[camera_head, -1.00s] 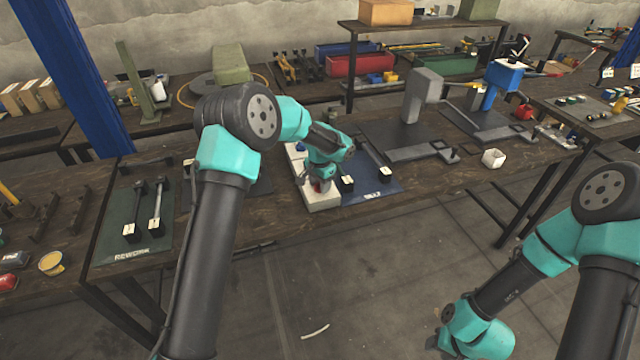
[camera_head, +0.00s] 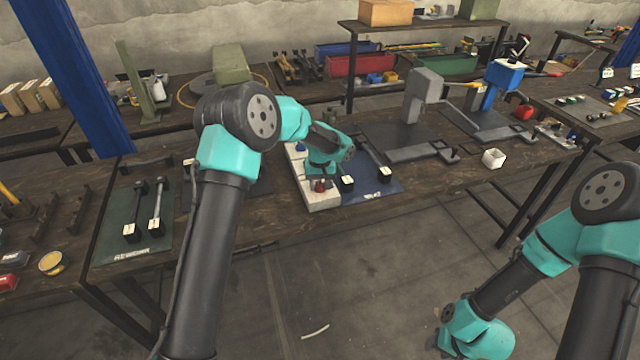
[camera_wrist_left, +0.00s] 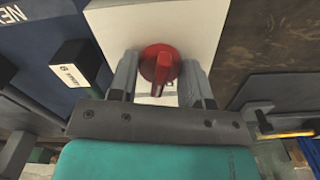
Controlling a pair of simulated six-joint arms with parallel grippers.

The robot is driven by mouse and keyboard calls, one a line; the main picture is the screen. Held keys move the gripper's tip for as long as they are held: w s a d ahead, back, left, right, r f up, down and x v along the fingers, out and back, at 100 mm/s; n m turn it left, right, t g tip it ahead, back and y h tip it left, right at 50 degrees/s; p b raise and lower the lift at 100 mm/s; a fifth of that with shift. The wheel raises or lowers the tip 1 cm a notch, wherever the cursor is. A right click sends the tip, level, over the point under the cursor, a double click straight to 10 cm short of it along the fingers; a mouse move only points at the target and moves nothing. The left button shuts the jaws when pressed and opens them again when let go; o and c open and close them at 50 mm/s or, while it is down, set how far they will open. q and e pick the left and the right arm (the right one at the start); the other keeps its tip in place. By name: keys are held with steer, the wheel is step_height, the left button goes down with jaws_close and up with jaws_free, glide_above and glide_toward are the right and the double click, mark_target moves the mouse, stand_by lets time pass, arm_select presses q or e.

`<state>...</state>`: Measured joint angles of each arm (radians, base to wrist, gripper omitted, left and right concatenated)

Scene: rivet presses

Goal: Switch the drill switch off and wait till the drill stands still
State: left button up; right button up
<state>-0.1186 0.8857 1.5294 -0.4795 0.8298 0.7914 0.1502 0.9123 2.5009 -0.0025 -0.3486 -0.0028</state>
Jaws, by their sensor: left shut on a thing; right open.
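A white switch box (camera_head: 322,201) stands on the bench in front of me. Its red rotary knob (camera_head: 320,186) is on the near end and also shows in the left wrist view (camera_wrist_left: 160,70). A blue button or lamp (camera_head: 300,147) sits at the box's far end. My left gripper (camera_wrist_left: 160,84) is shut on the red knob, with one finger on either side of it. The knob's grip ridge points along the fingers in the wrist view. My right gripper is outside the head view; only its arm shows at lower right. I cannot make out the drill or whether it turns.
A blue mat (camera_head: 385,187) with black-handled tools lies right of the box. A green rework mat (camera_head: 110,235) lies at left. A grey press (camera_head: 423,97) and a blue press (camera_head: 500,85) stand further right. A white cup (camera_head: 493,158) stands near the front edge.

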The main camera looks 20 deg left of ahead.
mark_target(320, 182)
arm_select(q)
steer(key=shift+n, duration=1.5)
steer(key=o, duration=0.9)
steer(key=shift+r, duration=0.1)
step_height(320, 182, up, 17)
steer(key=shift+r, duration=0.15)
